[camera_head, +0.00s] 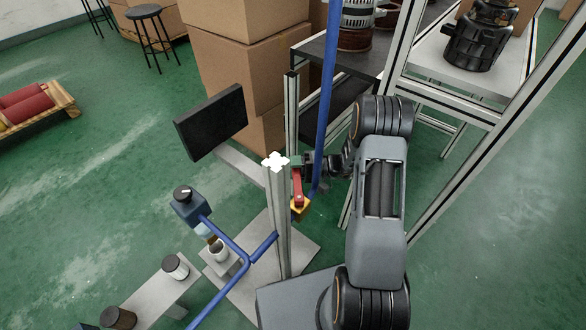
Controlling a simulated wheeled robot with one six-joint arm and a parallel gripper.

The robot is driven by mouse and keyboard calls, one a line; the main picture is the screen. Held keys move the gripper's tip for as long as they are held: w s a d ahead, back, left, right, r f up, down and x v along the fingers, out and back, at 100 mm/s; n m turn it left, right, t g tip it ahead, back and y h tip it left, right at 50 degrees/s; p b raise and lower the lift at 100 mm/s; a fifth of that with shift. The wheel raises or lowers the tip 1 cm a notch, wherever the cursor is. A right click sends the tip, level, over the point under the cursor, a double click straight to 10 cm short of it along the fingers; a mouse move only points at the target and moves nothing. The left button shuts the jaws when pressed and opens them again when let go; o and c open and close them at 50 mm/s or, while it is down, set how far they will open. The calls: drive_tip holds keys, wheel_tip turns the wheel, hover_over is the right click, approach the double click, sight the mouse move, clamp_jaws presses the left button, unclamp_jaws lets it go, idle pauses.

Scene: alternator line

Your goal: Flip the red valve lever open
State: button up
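The red valve lever (298,187) sits on a yellow-orange valve body (299,208), just right of the silver upright post. The lever points roughly up in the picture from the valve body. My gripper (306,167) reaches in from the right, with its end at the upper end of the lever. It is small and partly in shadow, so I cannot tell whether its fingers touch the lever or are open or shut. A blue pipe (326,100) runs down past the gripper to the valve.
A silver post (279,220) stands just left of the lever, with a dark monitor (210,122) beyond it. Blue pipes and a blue box (189,206) are at lower left. Cardboard boxes (250,70) and an aluminium frame (420,95) stand behind and right.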

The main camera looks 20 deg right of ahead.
drive_tip(key=shift+a, duration=0.25)
drive_tip(key=shift+c, duration=0.3)
clamp_jaws()
